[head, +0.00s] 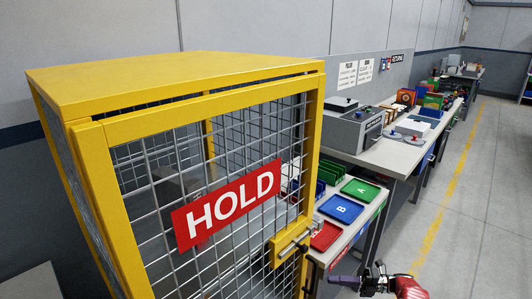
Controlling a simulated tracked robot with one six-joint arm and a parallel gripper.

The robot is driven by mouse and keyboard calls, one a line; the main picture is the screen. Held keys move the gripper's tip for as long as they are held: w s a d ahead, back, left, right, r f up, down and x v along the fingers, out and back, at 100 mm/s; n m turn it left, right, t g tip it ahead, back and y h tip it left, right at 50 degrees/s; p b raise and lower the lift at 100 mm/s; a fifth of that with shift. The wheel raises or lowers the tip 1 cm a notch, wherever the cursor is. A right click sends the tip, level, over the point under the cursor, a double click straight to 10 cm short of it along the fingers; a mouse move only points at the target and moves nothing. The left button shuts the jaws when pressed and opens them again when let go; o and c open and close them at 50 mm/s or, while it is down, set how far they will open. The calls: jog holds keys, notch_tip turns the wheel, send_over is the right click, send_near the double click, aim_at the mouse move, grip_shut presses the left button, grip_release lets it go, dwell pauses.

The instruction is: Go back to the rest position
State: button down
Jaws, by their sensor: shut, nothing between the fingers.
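My gripper (343,280) shows at the bottom edge, right of centre, in front of the small table by the cage. Its fingers are dark and purplish, point left and are shut with nothing between them. Part of my arm, with a red section, shows just to its right; the rest is below the picture. The gripper appears apart from the cage door and the table.
A yellow mesh cage (170,75) with a red HOLD sign (227,204) and a door latch (291,246) fills the left. A table holds green (361,189), blue (340,208) and red (325,235) trays. Benches line the wall behind. Floor (475,220) at right is clear.

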jog(key=s+a+f+n+g+h, duration=0.2)
jog(key=s+f+n+h, duration=0.25)
jog(key=f+n, duration=0.4)
jog(key=s+a+r+n+g+h, duration=0.15)
jog(key=s+r+n+h, duration=0.35)
jog(key=r+n, duration=0.55)
jog(key=s+a+r+n+g+h, duration=0.15)
jog(key=s+r+n+h, duration=0.4)
jog(key=r, duration=0.75)
jog(key=s+a+r+n+t+h, duration=0.1)
jog(key=s+a+r+n+t, duration=0.1)
jog(key=s+r, duration=0.5)
jog(key=s+a+r+n+t+h, duration=0.1)
jog(key=s+a+r+n+t, duration=0.2)
jog(key=s+r+n, duration=0.3)
jog(key=s+a+r+n+t, duration=0.2)
jog(key=s+a+r+n, duration=0.1)
jog(key=s+r, duration=0.6)
jog(key=shift+s+a+r+n+h, duration=0.35)
jog(key=shift+r+n, duration=0.4)
jog(key=shift+r, duration=0.55)
